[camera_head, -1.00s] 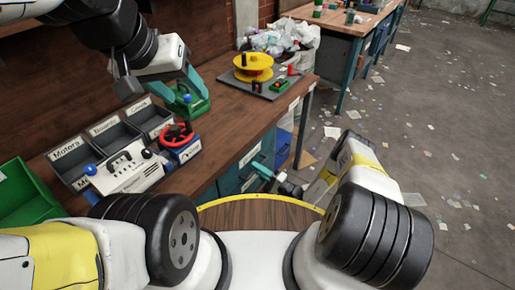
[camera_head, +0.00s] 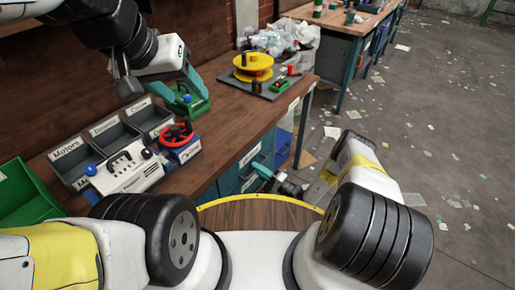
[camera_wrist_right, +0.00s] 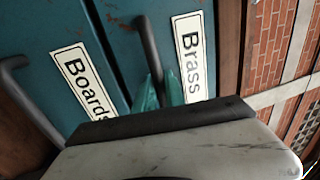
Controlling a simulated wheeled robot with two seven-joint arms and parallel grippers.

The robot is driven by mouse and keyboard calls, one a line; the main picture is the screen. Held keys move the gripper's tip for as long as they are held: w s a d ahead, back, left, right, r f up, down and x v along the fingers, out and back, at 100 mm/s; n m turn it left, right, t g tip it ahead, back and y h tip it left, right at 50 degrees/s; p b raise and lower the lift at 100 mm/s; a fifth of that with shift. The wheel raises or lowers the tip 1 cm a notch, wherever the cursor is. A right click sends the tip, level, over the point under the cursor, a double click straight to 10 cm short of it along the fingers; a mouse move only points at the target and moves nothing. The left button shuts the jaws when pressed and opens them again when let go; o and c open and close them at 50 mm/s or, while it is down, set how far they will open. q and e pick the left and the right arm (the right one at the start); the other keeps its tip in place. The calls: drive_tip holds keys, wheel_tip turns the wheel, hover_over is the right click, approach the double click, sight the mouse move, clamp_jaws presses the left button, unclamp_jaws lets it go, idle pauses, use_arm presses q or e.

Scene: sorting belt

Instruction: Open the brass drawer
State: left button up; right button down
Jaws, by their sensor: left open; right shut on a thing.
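The teal brass drawer (camera_wrist_right: 205,25) has a white "Brass" label and a dark bar handle (camera_wrist_right: 147,45) in the right wrist view. Its front looks about level with the neighbouring front, though I cannot tell exactly. My right gripper (camera_wrist_right: 152,92) is shut on this handle, its teal fingertips on either side of the bar. In the head view the right gripper (camera_head: 263,172) is at the drawer fronts under the bench edge.
The "Boards" drawer (camera_wrist_right: 75,65) is beside the brass one. On the bench (camera_head: 225,125) stand labelled bins (camera_head: 115,137), a red-wheeled blue device (camera_head: 181,152), a white box (camera_head: 130,172) and a yellow reel (camera_head: 253,68). Open floor (camera_head: 435,120) lies to the right.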

drive_tip(key=shift+s+d, duration=0.1)
drive_tip(key=r+v, duration=0.3)
drive_tip(key=v, duration=1.2)
drive_tip(key=r+v, duration=0.2)
drive_tip(key=v, duration=1.3)
drive_tip(key=shift+s+d+r, duration=0.3)
drive_tip(key=shift+s+d, duration=0.05)
drive_tip(key=c, duration=1.7)
unclamp_jaws()
drive_tip(key=v, duration=0.7)
drive_tip(key=shift+s+d, duration=0.25)
drive_tip(key=shift+d, duration=0.05)
